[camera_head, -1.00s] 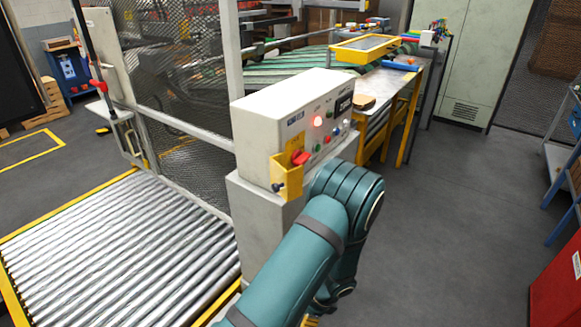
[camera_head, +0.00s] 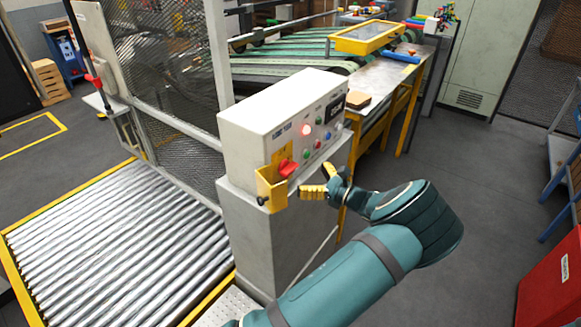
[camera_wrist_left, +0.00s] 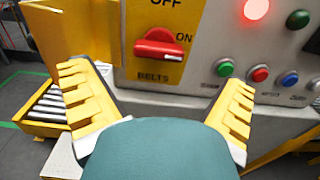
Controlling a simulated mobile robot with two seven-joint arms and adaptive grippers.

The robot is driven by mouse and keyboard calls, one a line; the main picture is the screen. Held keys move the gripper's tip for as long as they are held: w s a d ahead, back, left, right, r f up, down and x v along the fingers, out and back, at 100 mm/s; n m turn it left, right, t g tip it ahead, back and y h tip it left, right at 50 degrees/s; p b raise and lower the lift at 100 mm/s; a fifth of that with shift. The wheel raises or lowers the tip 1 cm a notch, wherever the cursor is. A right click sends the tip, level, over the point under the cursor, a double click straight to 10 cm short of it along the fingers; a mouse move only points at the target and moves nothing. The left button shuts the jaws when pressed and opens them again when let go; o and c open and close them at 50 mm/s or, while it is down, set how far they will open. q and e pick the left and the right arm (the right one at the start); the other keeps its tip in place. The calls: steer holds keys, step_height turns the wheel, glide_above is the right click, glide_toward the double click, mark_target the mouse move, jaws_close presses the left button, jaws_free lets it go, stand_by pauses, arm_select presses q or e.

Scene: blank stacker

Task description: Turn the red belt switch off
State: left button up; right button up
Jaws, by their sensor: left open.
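The red belt switch (camera_head: 287,168) is a rotary knob on a yellow plate at the left of the control panel's front face. In the left wrist view the red knob (camera_wrist_left: 159,48) lies horizontal, its pointer end toward the "ON" mark, above the word "BELTS"; "OFF" is printed above it. My left gripper (camera_head: 322,182) is open and empty, just right of and below the switch in the head view. In the wrist view its yellow fingers (camera_wrist_left: 158,105) spread on either side below the knob, apart from it. My right gripper is not in view.
The grey control box (camera_head: 262,120) carries a lit red lamp (camera_head: 306,130) and several small buttons. A yellow bracket (camera_head: 270,188) juts out beside the switch. A roller conveyor (camera_head: 110,250) lies at left, and a red box (camera_head: 550,280) stands at right.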

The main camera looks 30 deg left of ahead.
mark_target(293, 169)
arm_select(q)
steer(key=a, duration=0.7)
steer(key=shift+w+a+p, duration=0.25)
steer(key=shift+w+p, duration=0.05)
steer(key=c, duration=1.1)
steer(key=shift+c, duration=0.2)
